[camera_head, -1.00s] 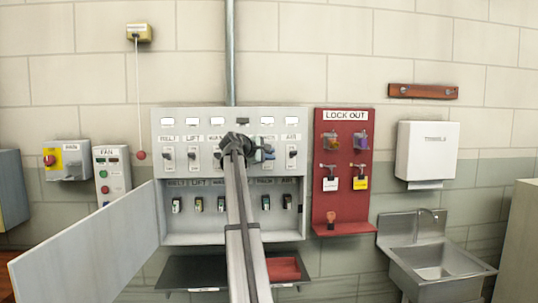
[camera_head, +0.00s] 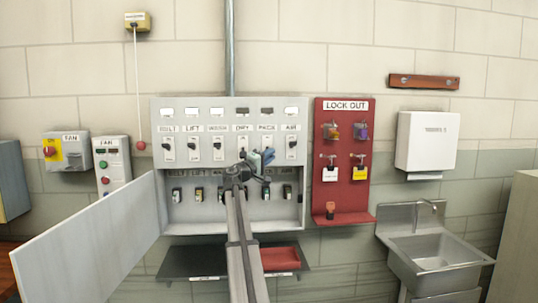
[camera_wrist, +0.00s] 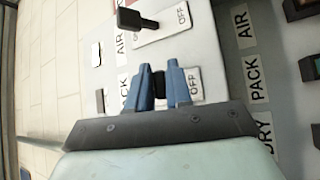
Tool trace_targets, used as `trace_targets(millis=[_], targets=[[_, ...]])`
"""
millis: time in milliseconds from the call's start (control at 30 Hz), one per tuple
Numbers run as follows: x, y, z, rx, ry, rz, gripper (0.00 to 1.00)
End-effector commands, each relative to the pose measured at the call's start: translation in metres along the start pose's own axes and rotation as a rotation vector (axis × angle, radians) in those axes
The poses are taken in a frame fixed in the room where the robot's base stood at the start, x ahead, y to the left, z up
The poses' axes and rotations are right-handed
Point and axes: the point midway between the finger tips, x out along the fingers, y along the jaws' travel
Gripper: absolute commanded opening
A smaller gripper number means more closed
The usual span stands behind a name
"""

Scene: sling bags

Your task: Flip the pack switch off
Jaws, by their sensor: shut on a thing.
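The grey switch panel (camera_head: 156,128) has a row of labelled levers. The PACK switch (camera_wrist: 158,78) is a black lever, between my blue fingertips in the wrist view. My gripper (camera_wrist: 160,88) is shut on it. The lever sits nearer its OFF plate (camera_wrist: 196,86) than the AIR lever (camera_wrist: 128,18) does to its own. The PACK window (camera_wrist: 100,101) above it looks dark, while the AIR window (camera_wrist: 96,54) is white. In the head view my gripper (camera_head: 266,158) hides most of the PACK lever.
A red LOCK OUT board (camera_head: 345,200) stands at right. The DRY lever is close left of my gripper, with a dark window (camera_head: 242,111).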

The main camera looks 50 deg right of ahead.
Motion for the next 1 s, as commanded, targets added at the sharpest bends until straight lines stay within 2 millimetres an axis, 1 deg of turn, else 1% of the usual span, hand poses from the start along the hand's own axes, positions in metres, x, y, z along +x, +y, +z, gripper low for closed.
trace_targets(millis=[33, 333, 833, 867, 1000], targets=[[0.0003, -0.0029, -0.0006, 0.015, 0.0, 0.015, 0.0], [0.0009, -0.0068, -0.0008, 0.081, -0.001, 0.081, 0.0], [0.0011, -0.0081, -0.0008, 0.094, -0.001, 0.091, 0.0], [0.0011, -0.0081, -0.0008, 0.094, -0.001, 0.091, 0.2], [0.0011, -0.008, -0.0007, 0.093, -0.001, 0.091, 0.34]])
